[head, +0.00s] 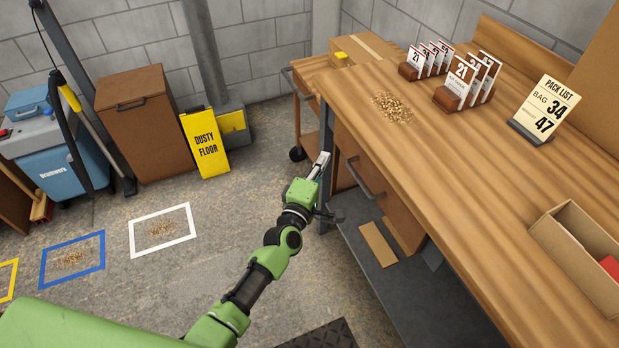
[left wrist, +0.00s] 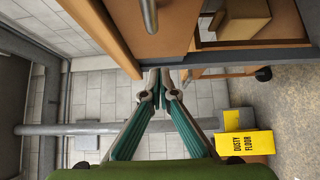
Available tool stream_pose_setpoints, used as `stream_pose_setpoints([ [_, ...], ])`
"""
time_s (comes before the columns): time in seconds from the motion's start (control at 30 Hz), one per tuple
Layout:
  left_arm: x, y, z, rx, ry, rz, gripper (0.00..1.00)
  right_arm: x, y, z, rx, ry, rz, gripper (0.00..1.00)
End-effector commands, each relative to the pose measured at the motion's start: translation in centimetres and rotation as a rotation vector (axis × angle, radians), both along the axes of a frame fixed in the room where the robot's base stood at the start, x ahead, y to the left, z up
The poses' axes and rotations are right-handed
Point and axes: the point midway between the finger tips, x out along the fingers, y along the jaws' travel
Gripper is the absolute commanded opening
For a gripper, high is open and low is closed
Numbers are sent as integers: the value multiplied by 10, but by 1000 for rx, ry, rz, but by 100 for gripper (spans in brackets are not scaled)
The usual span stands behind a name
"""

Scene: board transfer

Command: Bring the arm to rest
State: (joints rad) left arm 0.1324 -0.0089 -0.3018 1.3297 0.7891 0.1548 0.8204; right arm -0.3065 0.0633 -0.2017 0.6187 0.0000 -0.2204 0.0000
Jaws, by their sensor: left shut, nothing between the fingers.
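My green left arm reaches in from the bottom of the head view. Its left gripper (head: 322,163) is beside the front left leg of the wooden workbench (head: 480,215). The gripper is shut and holds nothing. In the left wrist view the two fingers of the left gripper (left wrist: 161,74) come together at their tips with nothing between them. The bench's edge and a metal drawer handle (left wrist: 149,14) appear close above the fingers there. Whether the fingers touch the bench cannot be told. My right gripper is in neither view.
Number cards (head: 462,78) in wooden holders, a pack list (head: 548,110), spilled grains (head: 393,107) and an open box (head: 572,250) are on the bench. A yellow floor sign (head: 206,143) stands behind the gripper. Taped squares (head: 163,250) mark the floor at left.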

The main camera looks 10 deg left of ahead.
Motion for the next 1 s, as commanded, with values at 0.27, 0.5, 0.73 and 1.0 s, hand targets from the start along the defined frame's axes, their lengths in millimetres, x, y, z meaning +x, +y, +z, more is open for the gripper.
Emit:
stream_pose_setpoints([
  [0.27,-46,11,-1,1,2,3,0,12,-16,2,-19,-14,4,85],
  [0.5,-61,14,0,1,0,3,0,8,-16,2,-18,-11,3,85],
  [0.73,-65,14,-13,32,20,-2,0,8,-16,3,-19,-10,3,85],
  [1.0,-122,24,-161,435,249,-105,0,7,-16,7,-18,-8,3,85],
])
